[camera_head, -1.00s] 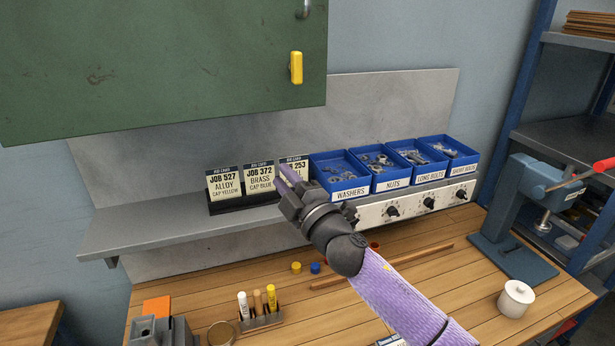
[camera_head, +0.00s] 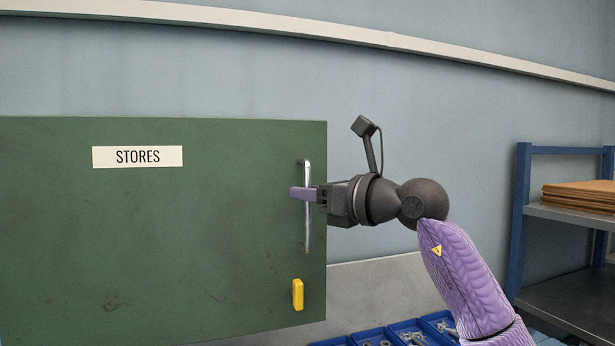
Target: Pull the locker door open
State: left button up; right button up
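The green locker door (camera_head: 160,240) fills the left of the head view and looks closed. It carries a white STORES label (camera_head: 137,157). A vertical metal bar handle (camera_head: 307,228) is near its right edge, with a yellow latch-like piece (camera_head: 298,294) below. My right gripper (camera_head: 303,194) reaches in from the right, with its purple fingers at the middle of the handle. The fingers overlap the bar, but whether they grip it or are still apart cannot be told. My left gripper is not in view.
Blue bins (camera_head: 409,334) of hardware show at the bottom edge, below the locker. A blue-framed shelf unit (camera_head: 563,214) with brown boards (camera_head: 580,195) stands at the right. A pale rail (camera_head: 390,40) runs along the wall above. The wall between locker and shelf is clear.

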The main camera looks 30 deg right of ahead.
jog(key=shift+w, duration=0.25)
jog(key=shift+s, duration=0.1)
grip_shut()
dwell(1.2)
